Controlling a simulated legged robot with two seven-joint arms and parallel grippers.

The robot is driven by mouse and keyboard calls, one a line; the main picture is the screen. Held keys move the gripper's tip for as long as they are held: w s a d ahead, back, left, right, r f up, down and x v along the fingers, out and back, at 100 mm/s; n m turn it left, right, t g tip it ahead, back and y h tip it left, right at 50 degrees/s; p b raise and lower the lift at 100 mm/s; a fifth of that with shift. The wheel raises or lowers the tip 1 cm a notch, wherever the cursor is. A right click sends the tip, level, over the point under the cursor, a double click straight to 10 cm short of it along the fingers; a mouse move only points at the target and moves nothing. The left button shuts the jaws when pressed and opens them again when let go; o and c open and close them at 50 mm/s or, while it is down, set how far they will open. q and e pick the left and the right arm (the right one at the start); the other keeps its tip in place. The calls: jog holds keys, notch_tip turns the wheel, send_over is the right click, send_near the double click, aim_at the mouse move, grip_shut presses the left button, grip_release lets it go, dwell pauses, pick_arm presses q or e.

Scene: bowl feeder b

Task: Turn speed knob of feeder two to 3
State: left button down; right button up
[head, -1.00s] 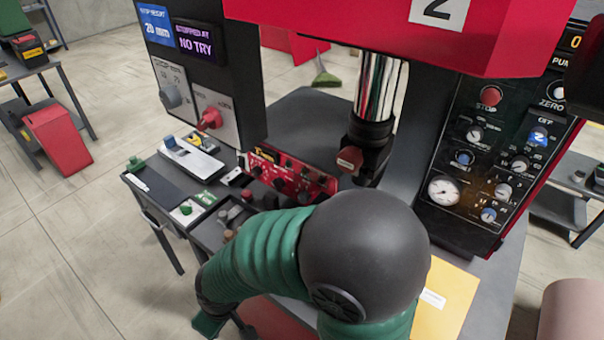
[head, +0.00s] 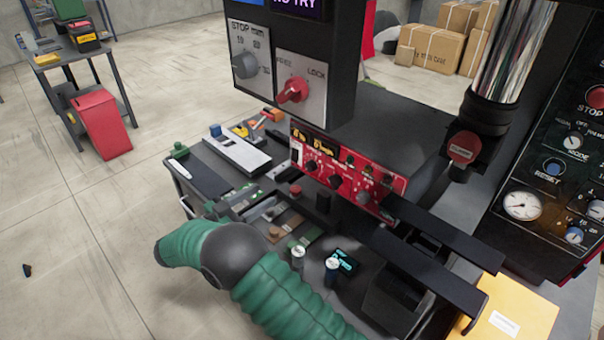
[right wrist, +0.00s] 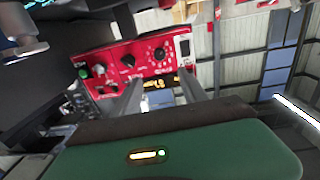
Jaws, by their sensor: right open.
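The red control panel (head: 345,172) with yellow displays and a row of knobs stands at the middle of the head view. A dark knob (head: 336,181) sits near its middle. In the right wrist view the panel (right wrist: 118,72) appears upside down, with dark knobs (right wrist: 127,61), a pale knob and a green button. Labels there are too small to read. My right gripper (right wrist: 160,78) is open and empty, its two grey fingers apart and pointing towards the panel. I see no finger touching a knob. In the head view I cannot pick out its fingers. My left gripper is not in view.
A green-sleeved arm of mine covers the bench's front. Two dark bars (head: 440,235) lie right of the panel. A hanging box with a red lock knob (head: 293,90) is above left. Small cylinders (head: 332,268) stand before the panel. A gauge panel (head: 545,170) is right.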

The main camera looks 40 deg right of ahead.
aim_at(308, 167)
jog(key=d, duration=1.5)
jog(key=shift+w, duration=0.25)
jog(key=shift+d, duration=0.5)
jog(key=shift+a+r, duration=0.1)
jog(key=shift+c, duration=0.2)
grip_shut()
